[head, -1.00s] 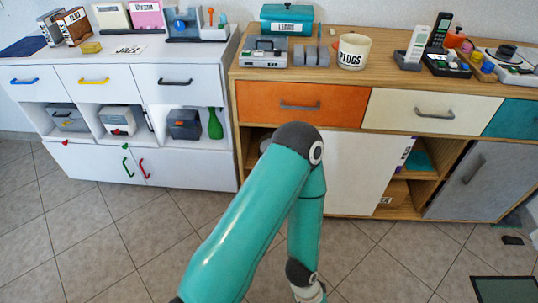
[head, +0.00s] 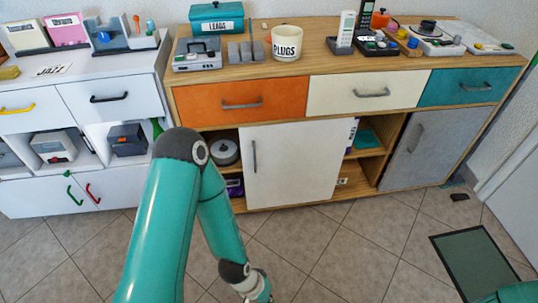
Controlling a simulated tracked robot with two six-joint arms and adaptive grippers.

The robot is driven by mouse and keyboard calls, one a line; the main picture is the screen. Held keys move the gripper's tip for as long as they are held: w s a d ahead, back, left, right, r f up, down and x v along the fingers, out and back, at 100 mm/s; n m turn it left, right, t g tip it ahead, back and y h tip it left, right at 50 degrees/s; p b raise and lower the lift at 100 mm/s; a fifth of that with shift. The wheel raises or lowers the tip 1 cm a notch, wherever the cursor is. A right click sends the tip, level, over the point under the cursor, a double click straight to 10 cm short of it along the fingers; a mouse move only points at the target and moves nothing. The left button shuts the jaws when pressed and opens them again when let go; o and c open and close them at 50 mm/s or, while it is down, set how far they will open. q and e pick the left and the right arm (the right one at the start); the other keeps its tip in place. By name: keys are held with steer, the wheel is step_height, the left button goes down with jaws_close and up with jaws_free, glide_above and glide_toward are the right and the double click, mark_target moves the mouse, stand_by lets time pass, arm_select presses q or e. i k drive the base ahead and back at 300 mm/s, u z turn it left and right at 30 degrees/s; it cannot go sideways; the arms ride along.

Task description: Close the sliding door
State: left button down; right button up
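The low wooden cabinet (head: 300,204) has a white sliding door panel (head: 297,165) with a vertical dark handle (head: 254,157) near its left edge. Open compartments show on both sides of this panel. A grey door panel (head: 427,150) with a handle (head: 416,138) stands at the cabinet's right end. My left arm rises in front of the cabinet's left end and bends down to its wrist at the bottom edge; its gripper fingers are out of frame. Only a teal piece of my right arm shows in the lower right corner; its gripper is out of frame.
A white cabinet (head: 110,100) stands at the left. A round grey item (head: 224,152) sits in the wooden cabinet's left opening. A PLUGS pot (head: 287,43) and several devices stand on top. A dark green mat (head: 475,262) lies right on the tiled floor, which is mostly clear.

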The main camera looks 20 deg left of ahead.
mark_target(284, 164)
steer(key=u, duration=0.1)
steer(key=i, duration=1)
steer(key=z, duration=0.1)
